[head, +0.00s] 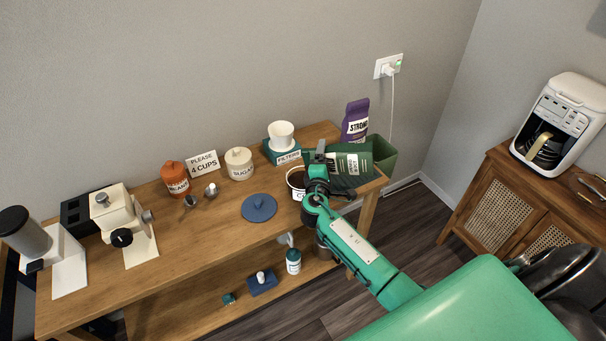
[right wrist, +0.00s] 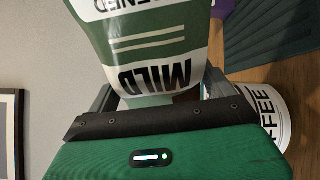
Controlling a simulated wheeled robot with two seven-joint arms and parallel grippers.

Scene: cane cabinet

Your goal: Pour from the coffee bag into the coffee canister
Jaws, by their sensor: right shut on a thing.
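The green coffee bag (head: 350,166), marked MILD, lies tilted on its side above the right end of the wooden table. My right gripper (head: 317,165) is shut on it. In the right wrist view the bag (right wrist: 155,48) fills the space between the fingers, its print upside down. The coffee canister (head: 296,182) is white and open, with dark contents, and stands on the table just left of my right gripper, which partly hides it. It also shows in the right wrist view (right wrist: 275,112), right of the bag. No falling coffee is visible. My left gripper is out of view.
A blue lid (head: 259,207) lies left of the canister. Behind are a sugar jar (head: 239,163), a filter box with a white cup (head: 281,136) and a purple bag (head: 355,122). A green bin (head: 385,154) stands past the table's right end.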

